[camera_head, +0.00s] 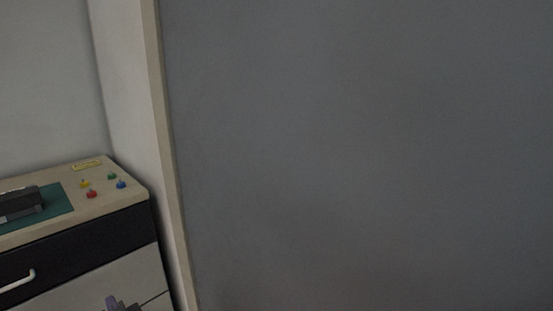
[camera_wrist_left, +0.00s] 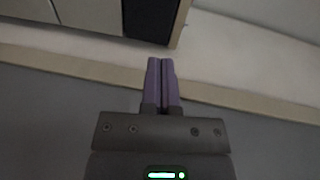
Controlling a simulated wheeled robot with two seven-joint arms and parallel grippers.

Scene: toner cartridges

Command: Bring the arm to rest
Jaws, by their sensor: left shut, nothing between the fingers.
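My left gripper (camera_wrist_left: 160,62) has purple fingers that are shut together with nothing between them. In the head view only the tip of my left gripper (camera_head: 113,302) shows at the bottom edge, in front of the cabinet's drawer fronts. A dark toner cartridge (camera_head: 22,203) lies on a green mat (camera_head: 64,201) on the cabinet top at the left, apart from the gripper. My right gripper is in neither view.
The cabinet (camera_head: 139,197) has a dark drawer with a white handle (camera_head: 18,282). Several small coloured pegs (camera_head: 91,194) and a yellow label (camera_head: 87,165) are on its top. A large grey surface with a pale edge strip (camera_head: 163,130) fills the right.

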